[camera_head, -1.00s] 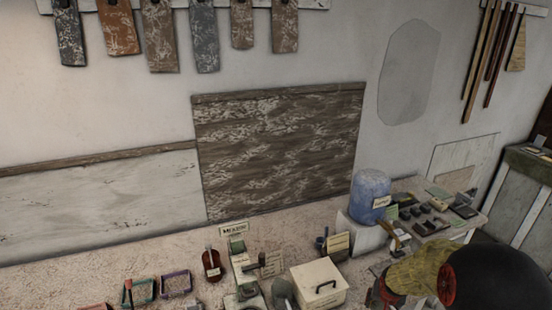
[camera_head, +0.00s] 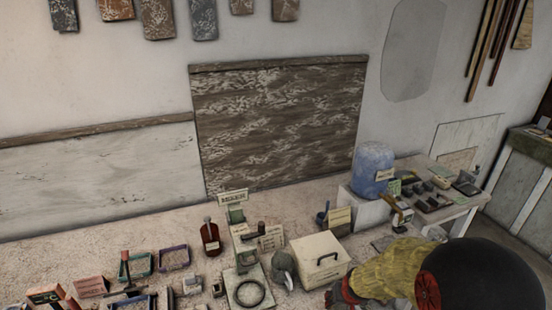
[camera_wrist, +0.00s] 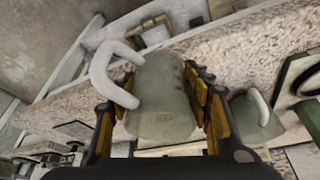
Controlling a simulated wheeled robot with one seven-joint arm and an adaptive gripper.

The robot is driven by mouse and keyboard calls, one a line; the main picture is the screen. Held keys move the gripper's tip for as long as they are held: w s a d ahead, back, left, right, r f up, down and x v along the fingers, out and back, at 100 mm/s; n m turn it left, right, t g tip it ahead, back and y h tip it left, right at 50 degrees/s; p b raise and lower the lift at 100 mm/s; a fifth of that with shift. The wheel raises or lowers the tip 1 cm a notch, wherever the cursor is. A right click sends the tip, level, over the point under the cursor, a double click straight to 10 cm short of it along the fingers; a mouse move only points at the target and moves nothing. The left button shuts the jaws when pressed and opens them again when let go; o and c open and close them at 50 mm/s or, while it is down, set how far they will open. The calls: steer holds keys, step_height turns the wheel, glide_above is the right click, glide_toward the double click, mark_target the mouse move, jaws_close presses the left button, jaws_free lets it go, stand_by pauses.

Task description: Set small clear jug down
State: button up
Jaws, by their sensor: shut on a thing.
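The small clear jug (camera_wrist: 162,95) is a cloudy, see-through vessel with a thick white handle on its left in the wrist view. My gripper (camera_wrist: 160,115) has its orange-and-black fingers shut on the jug's two sides. In the head view, my gripper (camera_head: 338,296) is low at the right of centre, in front of the cream box, and the held jug cannot be made out there. I cannot tell whether the jug touches the tabletop.
A second pale jug (camera_wrist: 252,115) stands close right of my fingers in the wrist view. In the head view, a cream box (camera_head: 320,262), a grey jug-like vessel (camera_head: 285,266), a brown bottle (camera_head: 211,238) and a blue drum (camera_head: 373,170) crowd the bench. Bare bench (camera_head: 100,222) lies at left.

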steer(key=shift+w+a+f+b, duration=0.1)
steer(key=shift+a+f+b, duration=0.1)
steer(key=shift+a, duration=0.35)
steer(key=shift+w+a+f+b, duration=0.1)
steer(key=shift+a+f+b, duration=0.05)
steer(key=shift+a, duration=0.35)
